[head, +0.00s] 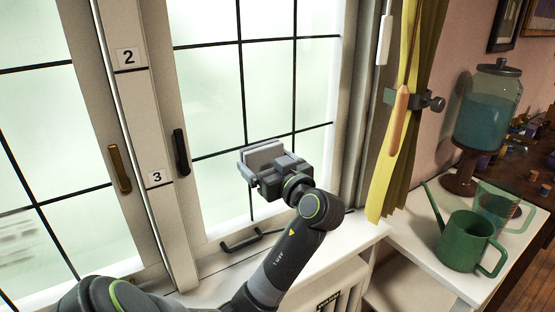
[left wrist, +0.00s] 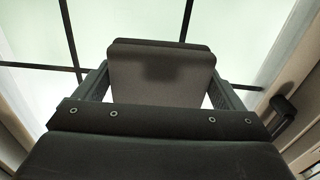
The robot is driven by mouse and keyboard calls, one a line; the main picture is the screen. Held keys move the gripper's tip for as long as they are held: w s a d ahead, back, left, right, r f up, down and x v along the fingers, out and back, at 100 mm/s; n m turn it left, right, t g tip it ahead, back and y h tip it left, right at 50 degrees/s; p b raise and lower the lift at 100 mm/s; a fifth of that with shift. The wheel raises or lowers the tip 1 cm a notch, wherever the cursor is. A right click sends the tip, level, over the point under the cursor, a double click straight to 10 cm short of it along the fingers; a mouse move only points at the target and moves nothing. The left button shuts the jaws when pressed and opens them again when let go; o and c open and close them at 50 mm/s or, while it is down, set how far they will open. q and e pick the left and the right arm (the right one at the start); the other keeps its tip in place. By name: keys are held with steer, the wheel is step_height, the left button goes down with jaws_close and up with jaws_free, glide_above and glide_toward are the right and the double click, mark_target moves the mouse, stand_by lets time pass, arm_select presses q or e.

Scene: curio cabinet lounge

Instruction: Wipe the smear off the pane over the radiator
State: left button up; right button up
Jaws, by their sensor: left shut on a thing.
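My left gripper (head: 264,163) is shut on a flat, pale grey pad (head: 263,154) and holds it up in front of the right window's gridded pane (head: 210,100). In the left wrist view the pad (left wrist: 160,88) looks dark, sits between both fingers and faces the glass. I cannot tell whether it touches the glass. The pane is pale and frosted-looking, with black bars; I cannot make out a distinct smear on it. The radiator (head: 335,297) shows partly under the white sill, with my arm in front. My right gripper is not in view.
A black window handle (head: 180,152) is left of the gripper, and a dark stay bar (head: 250,238) lies low on the frame. A yellow curtain (head: 408,120) hangs at right. A green watering can (head: 467,241) and a glass dispenser (head: 487,110) stand further right.

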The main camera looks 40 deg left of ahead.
mark_target(254, 172)
arm_select(q)
steer(key=shift+s+a+f, duration=0.15)
steer(key=shift+f, duration=0.35)
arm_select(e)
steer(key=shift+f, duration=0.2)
arm_select(q)
steer(key=shift+s+f, duration=0.1)
steer(key=shift+s, duration=0.05)
steer(key=shift+s+d+b, duration=0.2)
steer(key=shift+s+b, duration=0.1)
steer(key=shift+s, duration=0.05)
steer(key=shift+s+d+b, duration=0.15)
steer(key=shift+s+b, duration=0.15)
steer(key=shift+s, duration=0.75)
steer(key=d, duration=0.2)
steer(key=w+d, duration=0.1)
steer(key=d, duration=0.1)
steer(key=shift+w+d+b, duration=0.1)
steer(key=shift+b, duration=0.2)
steer(key=shift+b+v, duration=0.6)
steer(key=shift+v, duration=0.6)
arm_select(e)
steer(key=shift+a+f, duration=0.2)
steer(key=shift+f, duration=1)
